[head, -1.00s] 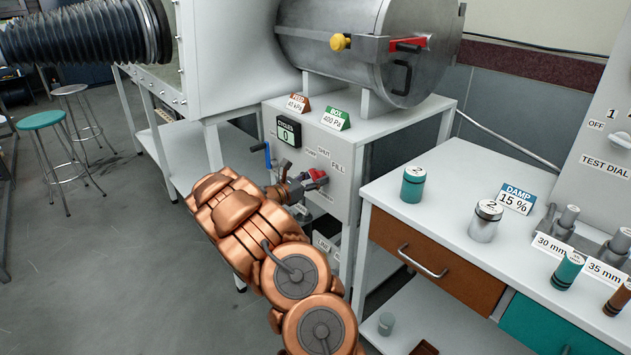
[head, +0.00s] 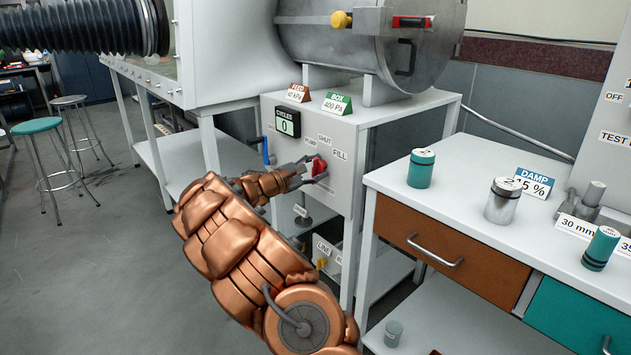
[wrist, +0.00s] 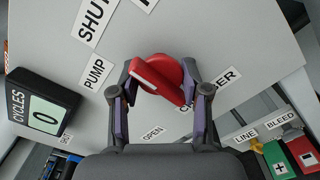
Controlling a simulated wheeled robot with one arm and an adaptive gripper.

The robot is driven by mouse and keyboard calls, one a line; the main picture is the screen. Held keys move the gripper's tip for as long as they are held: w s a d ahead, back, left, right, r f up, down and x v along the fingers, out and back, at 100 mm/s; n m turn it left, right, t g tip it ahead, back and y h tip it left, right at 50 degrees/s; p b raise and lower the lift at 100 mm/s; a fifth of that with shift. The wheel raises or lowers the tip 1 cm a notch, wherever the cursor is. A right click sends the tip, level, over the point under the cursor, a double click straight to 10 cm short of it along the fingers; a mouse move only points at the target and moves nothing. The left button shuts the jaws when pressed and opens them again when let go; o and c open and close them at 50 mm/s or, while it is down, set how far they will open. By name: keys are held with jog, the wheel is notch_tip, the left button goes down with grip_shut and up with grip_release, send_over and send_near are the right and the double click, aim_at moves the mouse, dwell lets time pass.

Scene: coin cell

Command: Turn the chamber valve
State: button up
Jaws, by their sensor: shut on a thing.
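The red valve handle (head: 318,166) is on the front of the white cabinet (head: 345,190), among labels reading SHUT, PUMP, FILL and OPEN. In the wrist view the red valve handle (wrist: 160,80) is a bar on a round red hub, lying slanted between my fingers. My gripper (head: 312,172) is at the cabinet front and shut on the handle. In the wrist view, my gripper (wrist: 160,88) has one finger on each side of the bar. A label beside the valve, partly hidden by the right finger, shows only some letters.
A CYCLES display (head: 286,123) reads 0, with a blue lever (head: 266,150) below it. A metal chamber (head: 370,45) lies on the cabinet. A bench (head: 450,205) with drawers, jars and a DAMP sign stands close on the right.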

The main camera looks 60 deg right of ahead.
jog(key=m+b, duration=0.3)
jog(key=b, duration=0.1)
jog(key=m+b, duration=0.2)
jog(key=b, duration=0.1)
jog(key=shift+f+m, duration=0.25)
jog(key=shift+m, duration=0.05)
jog(key=m+b, duration=0.3)
jog(key=shift+r+b, duration=0.2)
jog(key=shift+b, duration=0.2)
jog(key=shift+m, duration=0.4)
jog(key=o, duration=1.1)
jog(key=shift+r, duration=0.1)
jog(key=shift+o, duration=0.2)
jog(key=v, duration=1.2)
jog(key=shift+r, duration=0.1)
